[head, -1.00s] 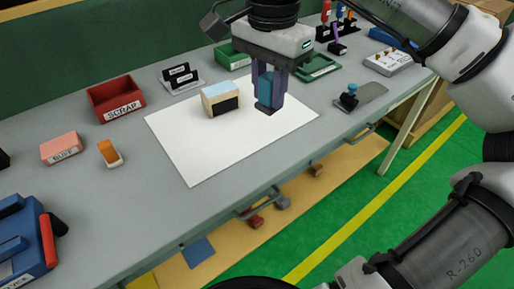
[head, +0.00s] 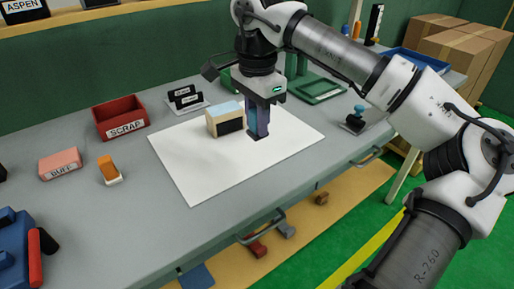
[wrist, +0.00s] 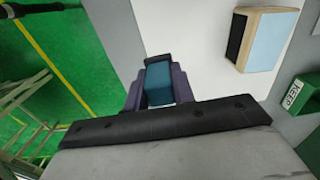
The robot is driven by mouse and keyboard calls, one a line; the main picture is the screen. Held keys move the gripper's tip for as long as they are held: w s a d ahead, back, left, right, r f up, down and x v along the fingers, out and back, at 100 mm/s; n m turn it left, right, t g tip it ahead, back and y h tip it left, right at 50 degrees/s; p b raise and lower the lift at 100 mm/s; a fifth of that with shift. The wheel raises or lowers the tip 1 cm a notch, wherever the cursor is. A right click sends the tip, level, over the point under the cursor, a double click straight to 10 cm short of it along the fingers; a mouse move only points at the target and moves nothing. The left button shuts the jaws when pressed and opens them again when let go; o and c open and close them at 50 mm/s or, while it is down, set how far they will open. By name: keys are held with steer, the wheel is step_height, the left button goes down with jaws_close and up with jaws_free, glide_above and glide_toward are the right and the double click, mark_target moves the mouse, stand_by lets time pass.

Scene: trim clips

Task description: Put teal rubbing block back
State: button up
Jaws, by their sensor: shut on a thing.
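My gripper (head: 258,132) points down over the white sheet (head: 205,175) on the grey bench. It is shut on the teal rubbing block (wrist: 159,84), which shows between the purple fingers in the wrist view. A dark end of the block shows beyond the fingertips. In the head view the fingers mostly hide the block, and I cannot tell whether it touches the sheet. A cream block with a pale blue top and a black face (head: 226,119) stands on the sheet just left of my gripper; it also shows at upper right in the wrist view (wrist: 262,38).
A red SCRAP bin (head: 120,118), a pink BUFF block (head: 60,163) and an orange-and-white block (head: 109,170) are on the left. A label stand (head: 187,98) is behind the sheet. A green tray (head: 318,90) and a blue-knobbed tool (head: 356,120) are on the right. The sheet's front is clear.

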steer(key=shift+f, duration=3.75)
steer(key=shift+f, duration=0.15)
steer(key=o, duration=1)
step_height(320, 180, up, 12)
steer(key=shift+r, duration=0.2)
